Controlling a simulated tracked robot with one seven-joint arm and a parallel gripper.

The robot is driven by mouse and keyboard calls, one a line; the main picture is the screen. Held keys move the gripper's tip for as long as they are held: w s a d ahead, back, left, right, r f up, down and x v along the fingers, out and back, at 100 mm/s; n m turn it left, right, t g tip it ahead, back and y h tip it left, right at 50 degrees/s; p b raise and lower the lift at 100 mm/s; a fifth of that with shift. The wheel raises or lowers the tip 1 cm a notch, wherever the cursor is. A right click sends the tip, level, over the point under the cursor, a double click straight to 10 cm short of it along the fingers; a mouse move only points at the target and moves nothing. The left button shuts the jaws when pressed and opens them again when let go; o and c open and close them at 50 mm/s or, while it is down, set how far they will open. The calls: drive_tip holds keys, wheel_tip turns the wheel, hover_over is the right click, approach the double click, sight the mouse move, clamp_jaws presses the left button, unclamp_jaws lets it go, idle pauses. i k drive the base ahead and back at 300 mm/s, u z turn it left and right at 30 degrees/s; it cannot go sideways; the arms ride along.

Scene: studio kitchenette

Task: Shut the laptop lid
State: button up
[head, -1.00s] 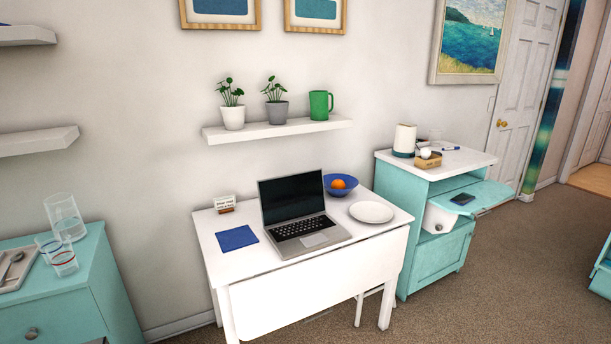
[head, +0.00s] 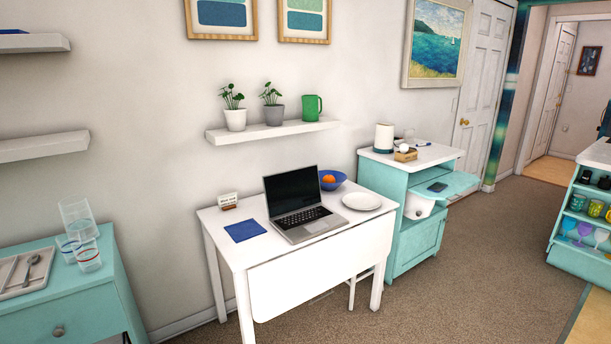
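The laptop (head: 299,205) stands open on the white drop-leaf table (head: 262,265) against the wall. Its lid (head: 292,190) is raised with the dark screen facing out toward me, and the keyboard base lies flat on the tabletop. A blue napkin (head: 245,231) lies to its left, and a white plate (head: 361,201) and a blue bowl (head: 332,180) with an orange are to its right. My gripper is not in view.
A shelf (head: 273,131) with two plants and a green mug hangs above the table. A teal cabinet (head: 413,210) stands to the right and a teal dresser (head: 60,300) with glasses to the left. Carpet (head: 470,270) is clear in front; a shelving unit (head: 590,215) stands far right.

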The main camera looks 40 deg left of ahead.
sight(294, 190)
drive_tip(key=k, duration=0.75)
drive_tip(key=u, duration=1.65)
drive_tip(key=i, duration=2.8)
drive_tip(key=u, duration=0.15)
